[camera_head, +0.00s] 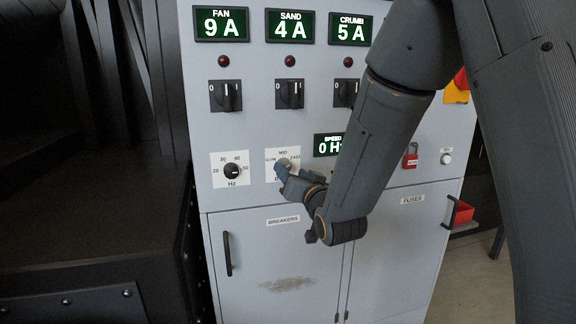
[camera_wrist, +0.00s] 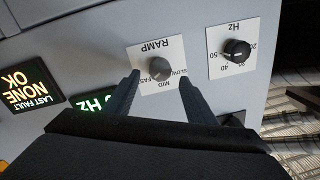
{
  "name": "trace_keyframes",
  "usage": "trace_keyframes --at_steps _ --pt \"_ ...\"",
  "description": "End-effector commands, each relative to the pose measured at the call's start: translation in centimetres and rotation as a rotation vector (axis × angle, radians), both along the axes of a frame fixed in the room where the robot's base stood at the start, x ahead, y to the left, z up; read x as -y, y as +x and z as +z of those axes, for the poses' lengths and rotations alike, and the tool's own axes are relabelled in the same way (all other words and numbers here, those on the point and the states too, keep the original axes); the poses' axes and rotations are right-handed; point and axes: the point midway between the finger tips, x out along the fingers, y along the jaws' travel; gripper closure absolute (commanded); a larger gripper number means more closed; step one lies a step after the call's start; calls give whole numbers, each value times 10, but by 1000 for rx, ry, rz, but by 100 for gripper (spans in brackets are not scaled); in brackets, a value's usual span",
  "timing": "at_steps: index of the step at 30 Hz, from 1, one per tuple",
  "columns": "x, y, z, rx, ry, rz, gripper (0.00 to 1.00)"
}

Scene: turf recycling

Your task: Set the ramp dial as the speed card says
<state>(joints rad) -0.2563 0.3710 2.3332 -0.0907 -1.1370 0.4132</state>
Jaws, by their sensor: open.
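The ramp dial (camera_wrist: 160,70) is a grey round knob on a white plate (camera_wrist: 172,51) lettered RAMP, SLOW, MID and FAST, upside down in the wrist view. In the head view its plate (camera_head: 294,154) is partly covered by my gripper (camera_head: 284,170). My gripper also shows in the wrist view (camera_wrist: 158,80), open, with one finger on each side of the knob. I cannot tell whether the fingers touch it. The way the knob points is too unclear to read. No speed card is recognisable in either view.
A black Hz dial (camera_head: 232,171) sits left of the ramp plate. The speed display (camera_head: 328,145) reads 0 Hz, partly hidden by my arm. Rotary switches (camera_head: 226,95) are above. A red padlock (camera_head: 410,158) hangs right. Cabinet doors with handles (camera_head: 227,254) lie below.

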Motion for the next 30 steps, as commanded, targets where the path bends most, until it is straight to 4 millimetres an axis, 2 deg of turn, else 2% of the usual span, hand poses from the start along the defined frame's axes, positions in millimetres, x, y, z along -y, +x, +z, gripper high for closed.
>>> trace_keyframes --at_steps 3,9,19,20,27,30 --pt "-6 17 0 -2 -1 0 50" --pt "-12 35 1 -1 -1 -1 50" --pt "-14 40 0 -1 -1 -1 50" --pt "-14 40 0 -1 -1 -1 51" --pt "-14 39 0 -2 -2 0 91" --pt "-14 39 0 -1 -3 0 91"
